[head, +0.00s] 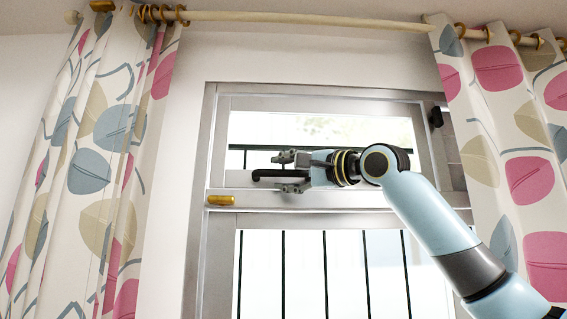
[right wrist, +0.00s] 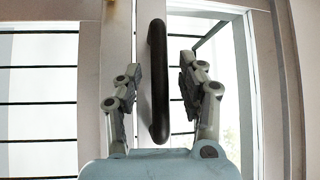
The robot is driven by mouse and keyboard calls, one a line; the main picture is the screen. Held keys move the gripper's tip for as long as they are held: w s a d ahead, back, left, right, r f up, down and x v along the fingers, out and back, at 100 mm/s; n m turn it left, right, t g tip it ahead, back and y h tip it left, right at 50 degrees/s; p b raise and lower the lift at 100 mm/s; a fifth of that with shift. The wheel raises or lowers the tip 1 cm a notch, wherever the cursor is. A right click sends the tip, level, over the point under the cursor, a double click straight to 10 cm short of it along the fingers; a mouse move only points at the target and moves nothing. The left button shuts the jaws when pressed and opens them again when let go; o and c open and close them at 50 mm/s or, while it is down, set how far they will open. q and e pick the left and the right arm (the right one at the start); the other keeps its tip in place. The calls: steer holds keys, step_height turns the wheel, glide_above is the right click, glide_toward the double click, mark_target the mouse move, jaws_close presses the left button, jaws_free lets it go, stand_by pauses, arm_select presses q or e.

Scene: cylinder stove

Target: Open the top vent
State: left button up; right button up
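The top vent (head: 330,104) is the upper pane in a grey metal window frame. I cannot tell whether it stands slightly ajar. Its black handle (head: 265,174) is a bar at the vent's lower edge; in the right wrist view the handle (right wrist: 158,100) runs upright between my fingers. My right gripper (head: 286,173) reaches in from the right, with one finger above the handle and one below. In the right wrist view the right gripper (right wrist: 157,78) is open, with a gap on each side of the handle. My left gripper is not in view.
A patterned curtain hangs at the left (head: 95,170) and another at the right (head: 510,150), from a pale rod (head: 300,19). A brass latch (head: 220,200) sits on the frame left of the handle. Dark bars (head: 325,270) show behind the lower glass.

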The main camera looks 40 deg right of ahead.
steer(key=shift+w+a, duration=0.1)
steer(key=shift+w, duration=0.25)
steer(key=shift+c, duration=0.4)
jaws_close()
